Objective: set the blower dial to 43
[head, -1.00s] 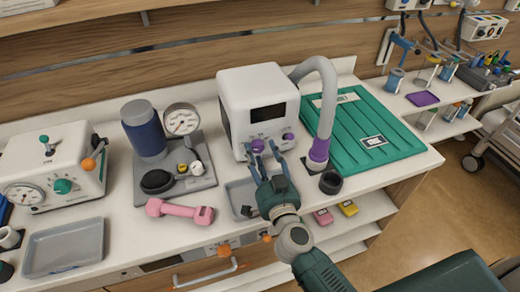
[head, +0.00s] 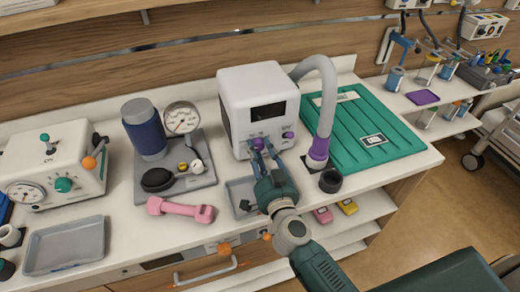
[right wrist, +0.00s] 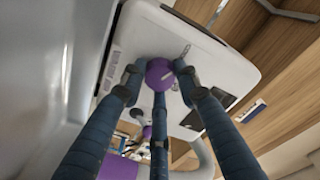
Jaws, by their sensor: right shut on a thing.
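The blower (head: 260,100) is a white box with a dark display (head: 268,112) on its front and a grey hose with a purple cuff on its right. Two purple knobs sit below the display. My right gripper (head: 264,148) is at the left knob, the dial (head: 257,143). In the right wrist view my gripper's blue fingers (right wrist: 157,80) close around the purple dial (right wrist: 159,73), which shows a pale pointer mark. The display's number is too small to read. My left gripper is not in view.
A grey tray (head: 237,188) lies below my right gripper. A black ring (head: 330,181) stands at the counter's edge, by the hose end (head: 318,152). A pink dumbbell (head: 181,210) and a gauge stand (head: 187,178) are to the left.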

